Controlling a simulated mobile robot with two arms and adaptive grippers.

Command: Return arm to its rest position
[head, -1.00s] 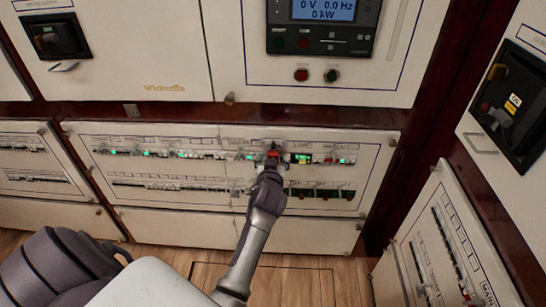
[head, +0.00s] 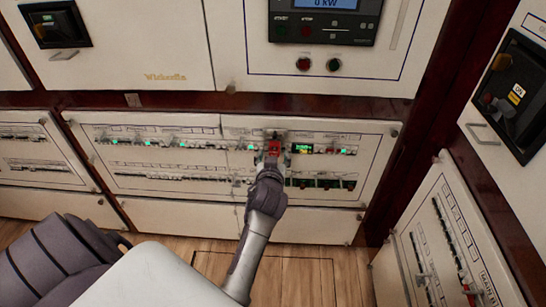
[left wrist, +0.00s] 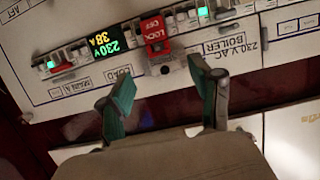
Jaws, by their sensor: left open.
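My left gripper (head: 270,165) reaches from the bottom of the head view toward the lower breaker panel (head: 150,200). In the left wrist view my left gripper (left wrist: 165,84) is open, its two green-padded fingers apart with nothing between them. Just beyond the fingers is a red switch block (left wrist: 155,32) marked LOCK and OFF, upside down in that view. The same red switch (head: 274,148) shows just above the gripper in the head view. The fingers look clear of it. My right gripper is not in view.
A green-lit meter (left wrist: 106,40) sits beside the red switch. Above are a control unit (head: 325,20) and red (head: 303,64) and green (head: 333,65) buttons. A side panel (head: 440,240) stands at right. Wooden floor (head: 300,265) lies below.

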